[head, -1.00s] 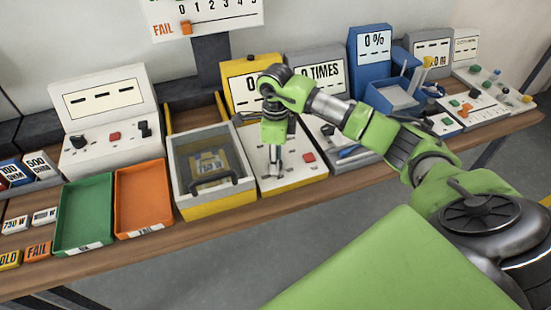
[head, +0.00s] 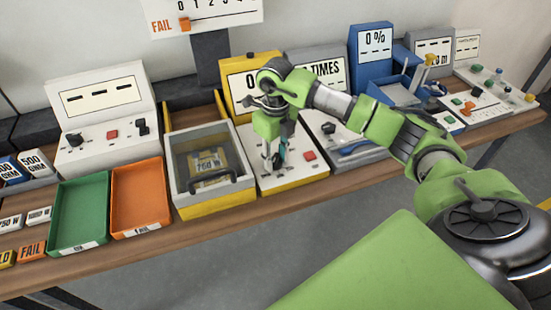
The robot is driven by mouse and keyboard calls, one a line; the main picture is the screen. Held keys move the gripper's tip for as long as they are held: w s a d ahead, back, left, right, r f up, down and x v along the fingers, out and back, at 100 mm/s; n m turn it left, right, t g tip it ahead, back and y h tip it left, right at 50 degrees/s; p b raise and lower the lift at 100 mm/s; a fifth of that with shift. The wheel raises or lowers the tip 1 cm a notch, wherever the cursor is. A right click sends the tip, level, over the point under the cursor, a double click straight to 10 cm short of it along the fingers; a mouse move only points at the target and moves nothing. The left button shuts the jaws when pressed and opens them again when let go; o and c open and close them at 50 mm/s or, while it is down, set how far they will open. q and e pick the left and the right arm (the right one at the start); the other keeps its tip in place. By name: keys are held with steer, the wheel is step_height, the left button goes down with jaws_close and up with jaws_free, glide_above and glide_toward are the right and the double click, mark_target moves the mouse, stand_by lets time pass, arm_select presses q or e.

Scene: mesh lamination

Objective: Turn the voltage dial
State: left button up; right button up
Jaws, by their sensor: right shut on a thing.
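The yellow and white test device (head: 294,183) stands on the bench, with a yellow display (head: 250,83) at its back, partly hidden by my right arm. My right gripper (head: 275,160) points down onto its white sloped panel. Its fingers are shut on a small knob, which appears to be the voltage dial. The fingers cover most of it, so its pointer and marks cannot be read. A teal patch shows at the fingers. A red button (head: 309,155) sits just right of the gripper, apart from it. My left gripper is not in view.
A clear-lidded yellow box (head: 203,207) stands just left of the device. Green (head: 78,212) and orange (head: 140,198) trays lie further left, near a white dial unit (head: 104,152).

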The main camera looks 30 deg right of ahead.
mark_target(276, 157)
steer(key=shift+m, duration=1.1)
steer(key=shift+r, duration=0.1)
steer(key=o, duration=1)
steer(key=shift+o, duration=0.2)
step_height(276, 157, up, 12)
